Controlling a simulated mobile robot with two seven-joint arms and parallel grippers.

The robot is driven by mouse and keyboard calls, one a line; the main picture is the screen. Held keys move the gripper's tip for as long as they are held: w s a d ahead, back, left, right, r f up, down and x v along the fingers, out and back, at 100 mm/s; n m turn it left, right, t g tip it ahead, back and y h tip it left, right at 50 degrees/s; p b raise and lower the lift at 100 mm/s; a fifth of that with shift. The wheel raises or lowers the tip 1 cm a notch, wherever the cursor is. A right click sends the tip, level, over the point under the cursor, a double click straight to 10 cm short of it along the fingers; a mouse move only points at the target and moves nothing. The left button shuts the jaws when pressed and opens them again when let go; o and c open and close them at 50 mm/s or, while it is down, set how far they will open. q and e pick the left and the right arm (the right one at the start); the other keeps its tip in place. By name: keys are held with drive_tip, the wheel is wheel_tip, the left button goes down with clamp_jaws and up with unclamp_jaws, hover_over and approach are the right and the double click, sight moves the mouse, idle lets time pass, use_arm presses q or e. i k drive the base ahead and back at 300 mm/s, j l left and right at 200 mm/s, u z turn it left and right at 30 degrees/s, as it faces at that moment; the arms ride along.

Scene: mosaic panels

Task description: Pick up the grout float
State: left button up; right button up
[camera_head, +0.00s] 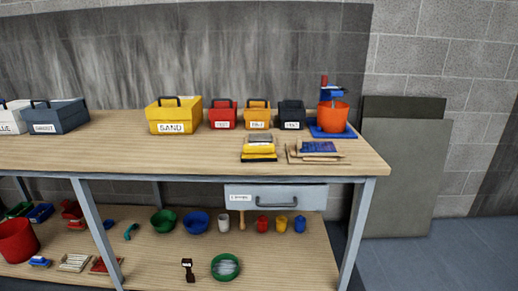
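I cannot tell for sure which item is the grout float. On the lower shelf (190,253), a small blue-topped item (39,262) lies at the front left, next to a pale slatted item (74,262). A teal hand tool (130,231) lies near the middle of the shelf. A dark brown tool with a narrow upper part (187,270) is at the shelf's front. All are small and unclear in detail. Neither of my grippers is in view.
The tabletop (330,168) carries a yellow SAND box (173,117), smaller boxes, an orange bucket (332,116), and stacked sheets (318,150). A drawer (275,197) hangs beneath. Table legs (97,230) stand before the shelf. Bowls and a red bucket (17,241) share the shelf.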

sight(256, 152)
drive_tip(key=i+l+z, duration=0.1)
drive_tip(key=i, duration=0.3)
drive_tip(key=i+l+z, duration=0.15)
drive_tip(key=i, duration=0.3)
